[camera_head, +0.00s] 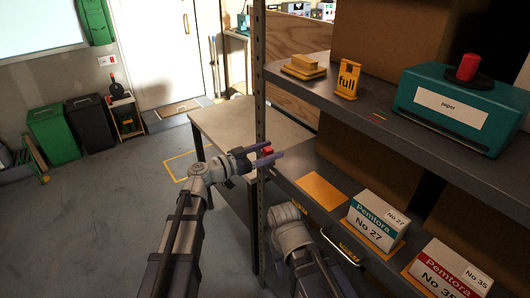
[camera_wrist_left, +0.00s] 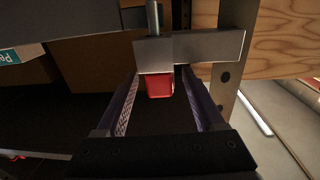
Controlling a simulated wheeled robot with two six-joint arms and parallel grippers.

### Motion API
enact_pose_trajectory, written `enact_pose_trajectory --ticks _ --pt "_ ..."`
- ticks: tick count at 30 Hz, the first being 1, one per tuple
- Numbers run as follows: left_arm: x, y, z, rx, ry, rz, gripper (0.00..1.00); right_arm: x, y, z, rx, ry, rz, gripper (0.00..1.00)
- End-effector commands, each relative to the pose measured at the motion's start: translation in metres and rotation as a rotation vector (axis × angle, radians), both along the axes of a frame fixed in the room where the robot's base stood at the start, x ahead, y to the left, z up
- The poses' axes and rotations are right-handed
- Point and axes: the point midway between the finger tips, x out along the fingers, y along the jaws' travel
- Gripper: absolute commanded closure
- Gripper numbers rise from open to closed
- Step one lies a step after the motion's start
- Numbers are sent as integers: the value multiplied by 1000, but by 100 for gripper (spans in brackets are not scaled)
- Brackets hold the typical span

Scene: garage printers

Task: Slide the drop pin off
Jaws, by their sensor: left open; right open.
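My left gripper (camera_head: 275,156) is open at the shelf's upright post, its fingers pointing right. A small red piece (camera_head: 268,151), which looks like part of the drop pin, shows at the fingers. In the left wrist view the red piece (camera_wrist_left: 159,86) is between the two open fingers of the left gripper (camera_wrist_left: 163,88), with a gap on each side. Just above it are a flat grey metal bar (camera_wrist_left: 210,47) and a round metal rod (camera_wrist_left: 154,18). How they join is unclear. My right arm shows low in the head view, but its fingers do not show.
The metal post (camera_head: 259,75) stands close beside the left gripper. The upper shelf holds a teal paper box (camera_head: 462,128) and a yellow "full" sign (camera_head: 347,82). Lower down are Pemtora boxes (camera_head: 376,222) and a bare orange mat (camera_head: 321,190). A pale table (camera_head: 235,118) stands behind.

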Motion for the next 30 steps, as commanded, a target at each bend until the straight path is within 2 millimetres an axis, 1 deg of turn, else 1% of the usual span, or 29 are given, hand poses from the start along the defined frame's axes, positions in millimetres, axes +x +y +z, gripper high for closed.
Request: enact_pose_trajectory --ticks 3,21,22,30 --pt "0 0 0 0 0 0 31 0 0 0 0 0 0 50" --pt "0 0 0 0 0 0 99 0 0 0 0 0 0 50" --pt "0 0 0 0 0 0 100 0 0 0 0 0 0 50" --pt "0 0 1 0 0 0 100 0 0 1 0 0 0 50"
